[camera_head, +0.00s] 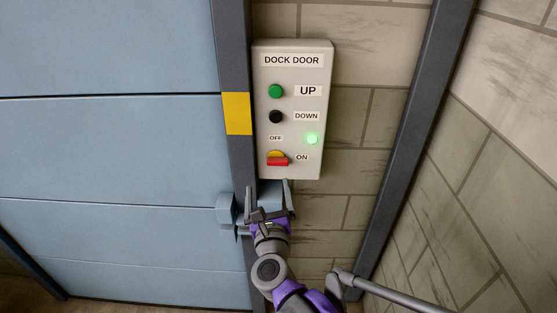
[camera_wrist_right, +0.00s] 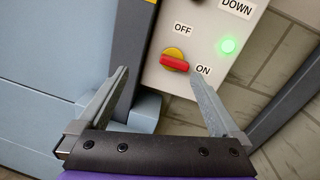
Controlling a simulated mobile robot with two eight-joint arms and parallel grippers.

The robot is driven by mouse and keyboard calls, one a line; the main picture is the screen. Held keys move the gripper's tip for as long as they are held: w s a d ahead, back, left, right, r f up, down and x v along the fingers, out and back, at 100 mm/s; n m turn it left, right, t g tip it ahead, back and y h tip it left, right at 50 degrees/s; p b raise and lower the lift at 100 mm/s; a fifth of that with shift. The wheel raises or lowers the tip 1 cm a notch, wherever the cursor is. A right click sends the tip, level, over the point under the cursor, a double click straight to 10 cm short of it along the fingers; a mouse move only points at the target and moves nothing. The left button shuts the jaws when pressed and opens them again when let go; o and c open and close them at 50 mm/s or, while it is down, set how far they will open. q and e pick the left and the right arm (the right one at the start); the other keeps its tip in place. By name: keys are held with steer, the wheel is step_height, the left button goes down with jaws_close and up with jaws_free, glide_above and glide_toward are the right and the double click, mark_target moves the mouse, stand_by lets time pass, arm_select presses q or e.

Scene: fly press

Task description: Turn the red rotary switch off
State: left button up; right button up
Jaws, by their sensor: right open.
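The red rotary switch (camera_head: 278,161) has a red handle on a yellow round base, low on the grey DOCK DOOR control box (camera_head: 292,170). Its handle lies roughly level, pointing toward the ON label (camera_head: 302,157); the OFF label (camera_head: 275,138) is above it. In the right wrist view the switch (camera_wrist_right: 174,62) shows between the fingers, beyond the tips. My right gripper (camera_head: 267,186) is open and empty, just below the box; its fingers also show wide apart in the right wrist view (camera_wrist_right: 158,77). My left gripper is not in view.
A green light (camera_head: 312,139) glows on the box. The green UP button (camera_head: 276,91) and black DOWN button (camera_head: 276,117) sit above the switch. A pale blue door (camera_head: 110,150) and dark post with a yellow patch (camera_head: 237,113) stand left.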

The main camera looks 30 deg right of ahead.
mark_target(278, 163)
steer(key=w+d+m, duration=0.1)
steer(key=w+d, duration=0.1)
steer(key=w, duration=0.1)
steer(key=w+d+m+h, duration=0.1)
steer(key=w+d, duration=0.2)
steer(key=w+d+m+g+h, duration=0.1)
steer(key=w+d, duration=0.1)
steer(key=shift+w+d+f+m, duration=0.3)
steer(key=shift+w+d+m, duration=0.1)
steer(key=c, duration=1.2)
